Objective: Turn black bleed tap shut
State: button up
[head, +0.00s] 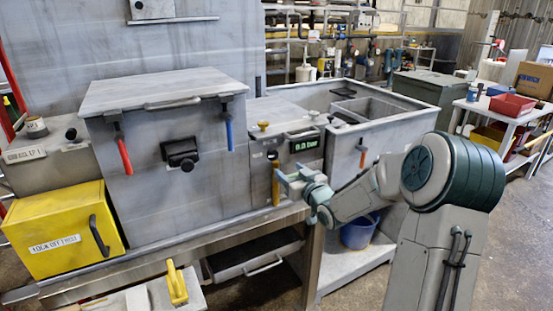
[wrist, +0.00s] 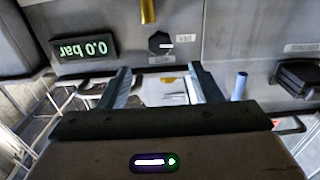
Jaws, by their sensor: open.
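The black bleed tap (wrist: 160,43) is a small dark knob with a white mark on the grey panel in the wrist view, with a pale label beside it. It also shows in the head view (head: 272,155), small, on the front of the middle box. My gripper (wrist: 159,72) is open and empty, its two fingers pointing at the panel with the tap lying between and beyond their tips. In the head view my gripper (head: 284,178) is just in front of and below the tap. I see no contact with it.
A display (head: 304,145) reads 0.0 bar, right of the tap. A brass handle (head: 276,187) hangs below it, close to my gripper. Red (head: 124,156) and blue (head: 229,130) levers and a larger black knob (head: 181,154) are on the left box. A yellow box (head: 60,240) stands far left.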

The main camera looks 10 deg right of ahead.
aim_at(274, 156)
jog(key=p+x, duration=0.1)
jog(key=x, duration=0.8)
jog(key=shift+w+f, duration=0.1)
jog(key=shift+w, duration=0.05)
jog(key=c, duration=1)
